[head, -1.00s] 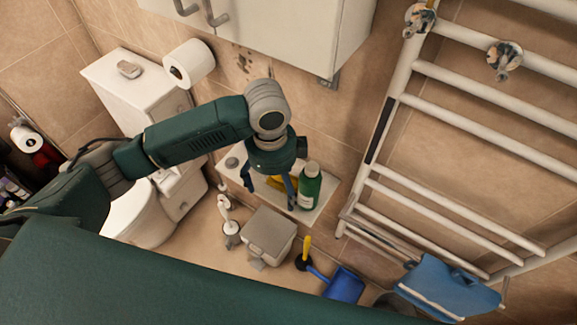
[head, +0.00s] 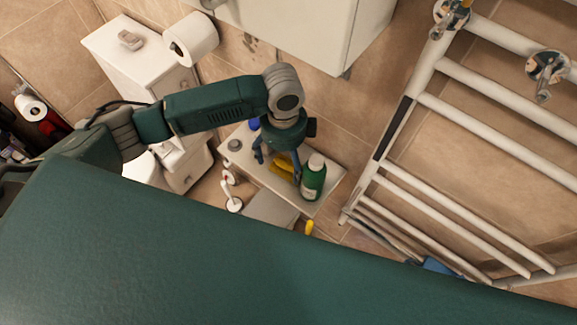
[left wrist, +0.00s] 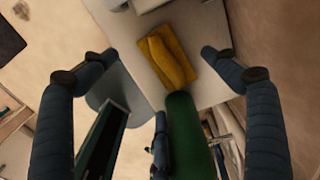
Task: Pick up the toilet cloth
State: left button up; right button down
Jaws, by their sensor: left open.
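The toilet cloth looks like the folded yellow cloth (head: 284,168) lying on a small white shelf (head: 325,180). In the left wrist view the cloth (left wrist: 168,57) lies ahead, between the two spread fingertips in the picture. My left gripper (head: 277,164) is open and empty, pointing down over the shelf; its finger partly hides the cloth in the head view. The exact gap between fingertips and cloth cannot be told. Both fingers show in the left wrist view (left wrist: 157,54). My right gripper is not in view.
A green bottle (head: 313,179) with a white cap stands on the shelf close beside the cloth and my gripper. A round grey item (head: 235,145) sits at the shelf's left end. A towel rail (head: 450,110) is at right; a white cabinet (head: 310,30) hangs above.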

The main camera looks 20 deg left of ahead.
aim_at(284, 167)
pick_arm(q)
notch_tip(284, 167, down, 4)
jog(key=shift+s, duration=0.1)
jog(key=shift+f, duration=0.35)
jog(key=c, duration=1.2)
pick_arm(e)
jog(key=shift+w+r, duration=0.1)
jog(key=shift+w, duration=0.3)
pick_arm(q)
jog(key=shift+r, duration=0.1)
jog(key=shift+c, duration=0.3)
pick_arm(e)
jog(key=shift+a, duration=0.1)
